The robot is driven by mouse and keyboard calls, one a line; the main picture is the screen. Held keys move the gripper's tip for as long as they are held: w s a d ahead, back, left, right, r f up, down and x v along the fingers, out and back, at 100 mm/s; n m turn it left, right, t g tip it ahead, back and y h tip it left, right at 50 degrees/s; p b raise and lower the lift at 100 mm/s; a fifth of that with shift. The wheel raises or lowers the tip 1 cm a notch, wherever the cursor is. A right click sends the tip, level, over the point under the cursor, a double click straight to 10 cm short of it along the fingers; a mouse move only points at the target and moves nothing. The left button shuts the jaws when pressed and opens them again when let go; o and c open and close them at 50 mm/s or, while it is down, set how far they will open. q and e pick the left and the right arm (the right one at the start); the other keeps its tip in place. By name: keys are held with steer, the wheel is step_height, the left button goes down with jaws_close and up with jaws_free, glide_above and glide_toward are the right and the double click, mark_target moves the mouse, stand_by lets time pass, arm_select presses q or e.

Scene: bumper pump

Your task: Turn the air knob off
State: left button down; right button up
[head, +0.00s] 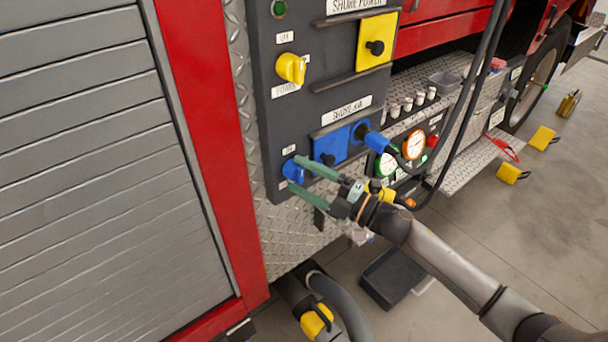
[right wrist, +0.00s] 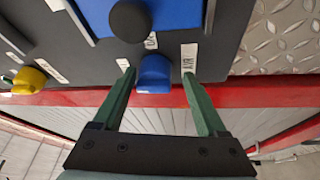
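In the right wrist view the knob (right wrist: 154,74) stands between the tips of my right gripper (right wrist: 157,80). The green fingers of my right gripper (head: 303,174) are spread wide, one on each side of the knob, with no clear contact. My left gripper is not in view.
A yellow power knob (head: 291,67) and yellow shore power plate (head: 376,42) are higher on the panel. A blue plug (head: 375,140) with a dark hose is to the right, near gauges (head: 413,145). Yellow chocks (head: 511,174) and a black bin (head: 393,277) are on the floor.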

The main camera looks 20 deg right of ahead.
steer(key=shift+o, duration=0.2)
steer(key=shift+r, duration=0.15)
steer(key=b+v, duration=0.2)
steer(key=v, duration=1)
steer(key=shift+d, duration=0.2)
steer(key=shift+s, duration=0.15)
steer(key=s+a+f+m+g+h+p, duration=0.1)
steer(key=s+a+f+m+g+h, duration=0.1)
steer(key=s+f+m, duration=0.3)
steer(key=s+a+f+m+g+h+p, duration=0.1)
steer(key=s+a+f+m+h, duration=0.2)
steer(key=f+m, duration=0.6)
steer(key=s+a+f+m+g+h+p, duration=0.1)
steer(key=s+a+f+m+g+h, duration=0.1)
steer(key=s+f+m+h, duration=0.3)
steer(key=s+a+f+m, duration=0.1)
steer(key=s+f+m, duration=0.2)
steer(key=f, duration=0.2)
steer(key=shift+s+f+g+h, duration=0.2)
steer(key=shift+s+g+h, duration=0.1)
steer(key=shift+s+h, duration=0.1)
